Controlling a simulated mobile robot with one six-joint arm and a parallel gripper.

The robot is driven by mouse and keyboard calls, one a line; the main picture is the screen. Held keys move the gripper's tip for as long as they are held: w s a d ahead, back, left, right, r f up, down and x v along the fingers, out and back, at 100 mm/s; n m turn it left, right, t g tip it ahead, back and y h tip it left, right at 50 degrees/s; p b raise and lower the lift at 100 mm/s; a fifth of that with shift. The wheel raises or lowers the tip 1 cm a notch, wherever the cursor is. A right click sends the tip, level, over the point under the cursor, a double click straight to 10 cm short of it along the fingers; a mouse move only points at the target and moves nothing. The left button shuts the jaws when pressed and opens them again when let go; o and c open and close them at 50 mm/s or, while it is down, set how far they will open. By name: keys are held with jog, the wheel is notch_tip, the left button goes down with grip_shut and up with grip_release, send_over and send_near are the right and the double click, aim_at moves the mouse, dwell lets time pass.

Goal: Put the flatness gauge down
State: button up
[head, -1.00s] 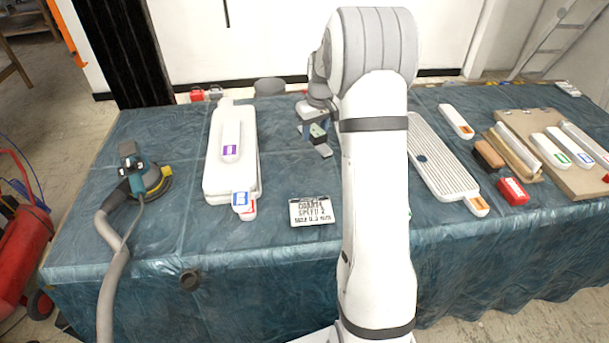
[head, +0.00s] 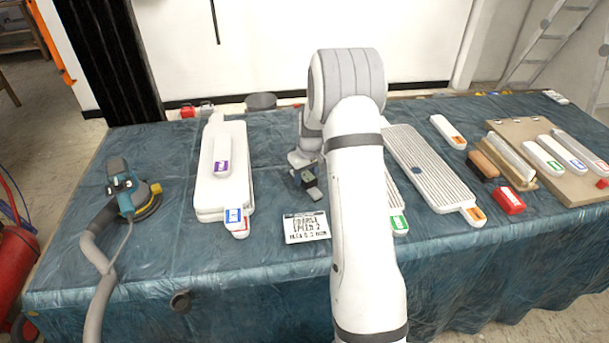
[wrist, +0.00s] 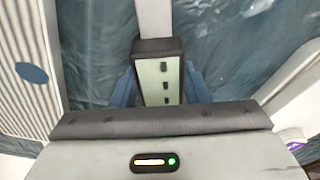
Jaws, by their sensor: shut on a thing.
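The flatness gauge (head: 310,188) is a small dark block with a pale green face. In the wrist view the gauge (wrist: 161,80) stands between two blue fingers, black end up in the picture. My gripper (head: 303,176) is shut on it, over the middle of the blue sheet-covered table (head: 270,205). The wrist view also shows my gripper (wrist: 160,88). I cannot tell whether the gauge touches the sheet. My arm hides part of the table to its right.
A white board stack (head: 207,185) lies left, a ribbed panel (head: 430,170) right. A lettered card (head: 305,227) lies in front of the gauge. A sander (head: 128,195) with a hose is far left. Right are a red block (head: 509,201) and a tan board (head: 540,135). Sheet left of the gauge is bare.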

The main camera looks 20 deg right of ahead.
aim_at(309, 178)
jog(key=o, duration=1.1)
jog(key=shift+o, duration=0.2)
notch_tip(309, 178, up, 12)
jog(key=s, duration=0.2)
jog(key=s+a+r, duration=0.5)
jog(key=s+r, duration=0.1)
jog(key=s, duration=0.1)
jog(key=s+a+m, duration=0.1)
jog(key=s+a, duration=0.3)
jog(key=s, duration=0.8)
jog(key=s+a+r+m+t, duration=0.1)
jog(key=s+a, duration=0.3)
jog(key=s, duration=0.8)
jog(key=shift+s+r, duration=0.2)
jog(key=shift+r, duration=0.05)
